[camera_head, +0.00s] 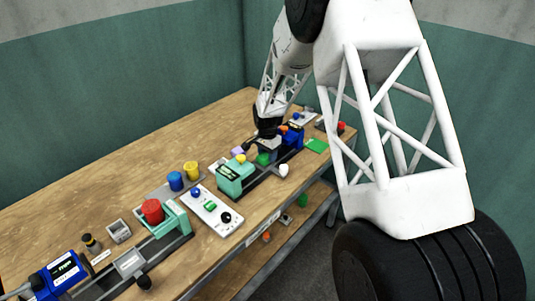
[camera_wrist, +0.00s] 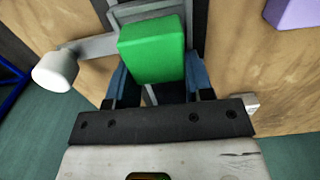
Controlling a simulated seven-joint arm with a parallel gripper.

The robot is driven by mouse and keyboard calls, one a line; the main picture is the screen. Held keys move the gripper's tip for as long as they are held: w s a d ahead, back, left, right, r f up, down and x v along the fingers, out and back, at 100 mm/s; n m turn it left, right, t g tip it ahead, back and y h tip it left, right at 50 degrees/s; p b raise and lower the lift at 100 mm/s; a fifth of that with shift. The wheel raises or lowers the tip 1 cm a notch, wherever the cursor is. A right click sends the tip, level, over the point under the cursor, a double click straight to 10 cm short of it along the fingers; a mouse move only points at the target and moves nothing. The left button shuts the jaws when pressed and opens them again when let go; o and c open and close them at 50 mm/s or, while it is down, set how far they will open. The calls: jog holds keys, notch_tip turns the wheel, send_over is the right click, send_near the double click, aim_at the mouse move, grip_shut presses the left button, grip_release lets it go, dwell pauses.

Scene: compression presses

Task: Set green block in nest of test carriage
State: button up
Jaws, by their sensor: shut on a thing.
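The green block (camera_head: 263,159) is in my gripper (camera_head: 266,147), low over the bench rail between the teal press and the blue unit. In the wrist view the green block (camera_wrist: 152,48) sits between the two blue-grey fingers of my gripper (camera_wrist: 157,78), which is shut on it. A grey metal carriage (camera_wrist: 150,8) shows just past the block, with an arm leading to a white knob (camera_wrist: 55,70). The white knob (camera_head: 283,170) also shows at the rail's front side. The nest is mostly hidden by the block, and I cannot tell whether the block touches it.
A purple block (camera_head: 238,150) lies behind. A white control panel (camera_head: 214,210) and another press with a red top (camera_head: 152,211) are farther left.

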jog(key=shift+f, duration=0.25)
jog(key=o, duration=1)
jog(key=shift+c, duration=0.2)
jog(key=shift+r, duration=3.9)
